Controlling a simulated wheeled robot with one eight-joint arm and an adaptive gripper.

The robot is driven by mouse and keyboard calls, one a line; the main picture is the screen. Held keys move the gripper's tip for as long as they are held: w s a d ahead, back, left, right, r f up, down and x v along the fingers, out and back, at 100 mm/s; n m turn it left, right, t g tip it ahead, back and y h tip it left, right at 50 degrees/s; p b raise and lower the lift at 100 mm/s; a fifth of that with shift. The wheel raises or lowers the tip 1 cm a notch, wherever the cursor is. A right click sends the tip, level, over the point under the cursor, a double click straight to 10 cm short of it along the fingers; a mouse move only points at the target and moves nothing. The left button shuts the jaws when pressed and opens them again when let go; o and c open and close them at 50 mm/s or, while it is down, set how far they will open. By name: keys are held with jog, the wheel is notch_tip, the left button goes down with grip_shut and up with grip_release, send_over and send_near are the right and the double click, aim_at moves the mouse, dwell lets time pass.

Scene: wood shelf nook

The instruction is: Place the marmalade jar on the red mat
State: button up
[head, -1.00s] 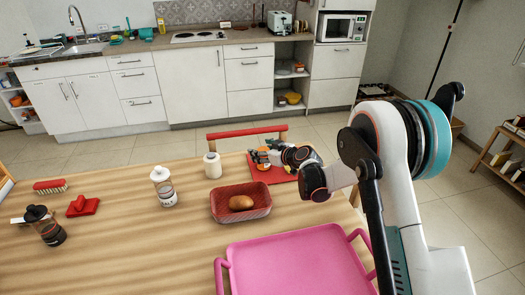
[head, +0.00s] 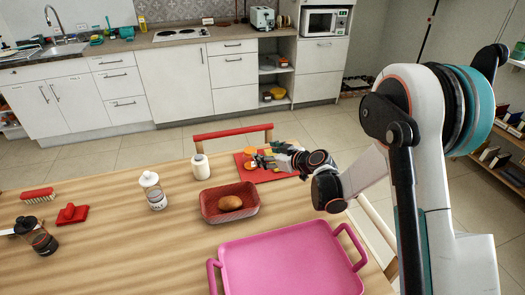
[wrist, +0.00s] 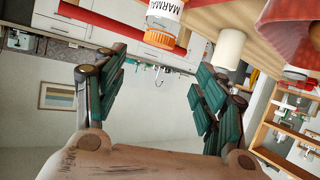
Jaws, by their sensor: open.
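The marmalade jar (head: 250,160) with its orange lid stands on the red mat (head: 272,177) at the far side of the table in the head view. In the wrist view the jar (wrist: 166,18) shows upside down at the top, with part of its label and its orange lid visible. My gripper (head: 262,160) is just to the right of the jar in the head view, partly overlapping the mat. In the wrist view my gripper (wrist: 157,62) has its fingers wide apart, with nothing between them, and the jar lies beyond the fingertips.
A pink tray (head: 285,265) fills the front. A salt jar (head: 153,190) stands farther left. A chair back (head: 232,134) rises behind the table.

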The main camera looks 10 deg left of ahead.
jog(key=s+d+r+m+h, duration=0.5)
jog(key=s+d+r, duration=0.9)
jog(key=d+r, duration=0.25)
jog(key=s+d+m+h, duration=0.2)
jog(key=s+d, duration=0.3)
jog(key=s, duration=0.3)
jog(key=s+d+m+h, duration=0.1)
jog(key=s+d, duration=0.3)
jog(key=s, duration=0.4)
jog(key=s+d+m+g+h, duration=0.1)
jog(key=s+d+m+h, duration=0.1)
jog(key=s+d, duration=0.3)
jog(key=s+m, duration=0.1)
jog(key=s, duration=0.1)
jog(key=shift+s+d+h, duration=0.3)
jog(key=shift+s+d, duration=0.05)
jog(key=shift+s, duration=0.05)
jog(key=shift+r, duration=0.1)
